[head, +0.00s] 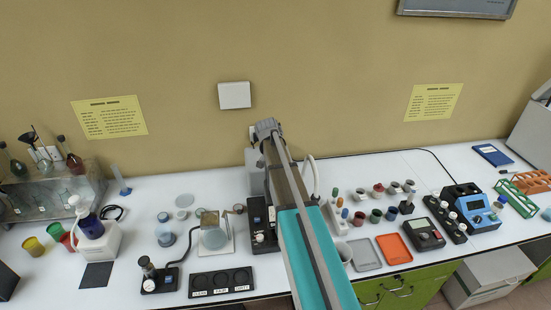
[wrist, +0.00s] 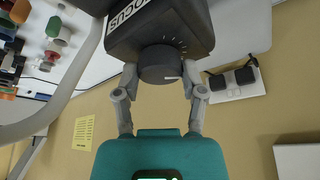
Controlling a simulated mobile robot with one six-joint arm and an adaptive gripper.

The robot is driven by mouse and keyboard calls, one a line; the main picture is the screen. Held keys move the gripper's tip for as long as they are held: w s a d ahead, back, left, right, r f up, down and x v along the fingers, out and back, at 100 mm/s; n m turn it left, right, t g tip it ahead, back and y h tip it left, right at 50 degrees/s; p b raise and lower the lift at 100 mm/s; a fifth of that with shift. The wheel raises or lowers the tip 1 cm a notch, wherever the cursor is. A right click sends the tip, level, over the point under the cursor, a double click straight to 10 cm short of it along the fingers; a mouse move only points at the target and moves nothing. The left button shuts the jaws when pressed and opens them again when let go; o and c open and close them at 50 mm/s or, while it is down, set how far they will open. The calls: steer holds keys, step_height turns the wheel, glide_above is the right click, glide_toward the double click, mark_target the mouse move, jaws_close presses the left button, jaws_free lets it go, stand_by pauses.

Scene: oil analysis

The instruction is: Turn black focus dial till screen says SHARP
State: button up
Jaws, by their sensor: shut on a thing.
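The black focus dial (wrist: 160,64) sits on a dark housing (wrist: 165,25) labelled "FOCUS" in the wrist view. The dial has a white pointer line at its right side, and small tick marks show on the housing above it. My gripper (wrist: 161,77) has one grey finger on each side of the dial, closed on it. In the head view my teal arm reaches towards the back wall and hides the dial and the fingers. I cannot make out a screen reading in either view.
A black device (head: 262,224) stands beside my arm. Several small coloured cups, a grey tray (head: 365,255) and an orange tray (head: 394,249) are to the right. A wall socket with black plugs (wrist: 244,76) is near the fingers.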

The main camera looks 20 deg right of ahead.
steer(key=o, duration=1.2)
steer(key=shift+c, duration=0.2)
steer(key=shift+a, duration=0.1)
steer(key=s+a+f+n+g+y, duration=0.15)
steer(key=s+a+n+y, duration=0.25)
steer(key=s+a+n, duration=1.3)
steer(key=s+a+f+m+b, duration=0.3)
steer(key=s+f+b, duration=0.1)
steer(key=f+b, duration=0.2)
steer(key=s+a+f+m+g+b, duration=0.1)
steer(key=s+a+f+m+b, duration=0.2)
steer(key=f+b, duration=0.3)
steer(key=shift+s+m, duration=0.3)
steer(key=shift+s, duration=0.55)
steer(key=shift+c, duration=0.2)
